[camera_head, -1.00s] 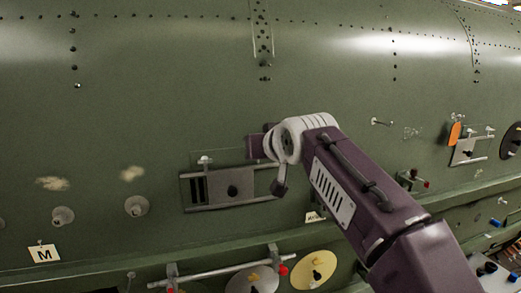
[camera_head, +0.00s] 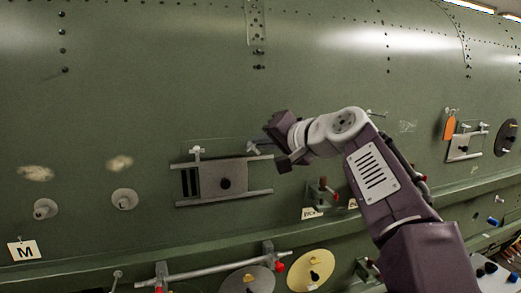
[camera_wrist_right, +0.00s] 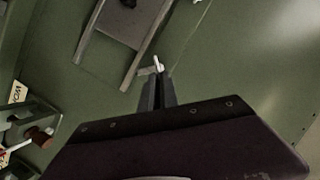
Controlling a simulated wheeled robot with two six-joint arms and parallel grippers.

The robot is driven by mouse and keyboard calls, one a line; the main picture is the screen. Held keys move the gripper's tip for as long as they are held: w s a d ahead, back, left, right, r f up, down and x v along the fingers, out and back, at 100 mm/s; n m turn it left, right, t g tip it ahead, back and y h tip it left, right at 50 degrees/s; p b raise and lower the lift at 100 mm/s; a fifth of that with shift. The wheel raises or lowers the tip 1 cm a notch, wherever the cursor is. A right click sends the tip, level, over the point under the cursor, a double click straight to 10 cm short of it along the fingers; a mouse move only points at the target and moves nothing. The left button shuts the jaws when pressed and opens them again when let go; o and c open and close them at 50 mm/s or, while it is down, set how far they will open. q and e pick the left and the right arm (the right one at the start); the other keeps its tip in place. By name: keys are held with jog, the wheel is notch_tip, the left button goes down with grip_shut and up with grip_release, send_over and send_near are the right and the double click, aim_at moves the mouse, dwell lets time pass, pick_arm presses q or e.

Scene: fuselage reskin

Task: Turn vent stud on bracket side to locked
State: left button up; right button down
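The vent plate (camera_head: 208,182) is a grey panel with dark slots and a round dark knob, framed by rails on the green fuselage skin. A pale stud (camera_head: 196,151) stands at its upper left. Another stud (camera_head: 252,147) is at its upper right, by the fingertips of my right gripper (camera_head: 262,146). In the right wrist view this stud (camera_wrist_right: 157,64) shows a small white lever just at the tips of the dark fingers (camera_wrist_right: 157,92). The fingers are close together; I cannot tell whether they grip the lever. My left gripper is not in view.
A red-handled bracket (camera_head: 322,193) sits on the skin below my right wrist. An orange tag (camera_head: 449,127) hangs at the right. A yellow disc (camera_head: 310,270) and a bar (camera_head: 215,270) lie along the lower edge. Open skin lies above the vent.

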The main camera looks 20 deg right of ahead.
jog(key=m+y+b, duration=0.1)
jog(key=m+b, duration=0.1)
jog(key=f+m+t+b, duration=0.1)
jog(key=m+b, duration=0.1)
jog(key=m+t+y+b, duration=0.1)
jog(key=m+b, duration=0.1)
jog(key=b, duration=0.1)
jog(key=shift+d+f+m+y, duration=0.3)
jog(key=shift+d+f+m, duration=0.05)
jog(key=shift+f+m, duration=0.05)
dwell(0.4)
jog(key=c, duration=1.7)
grip_release()
jog(key=shift+o, duration=0.4)
jog(key=shift+w+a, duration=0.1)
jog(key=shift+w, duration=0.05)
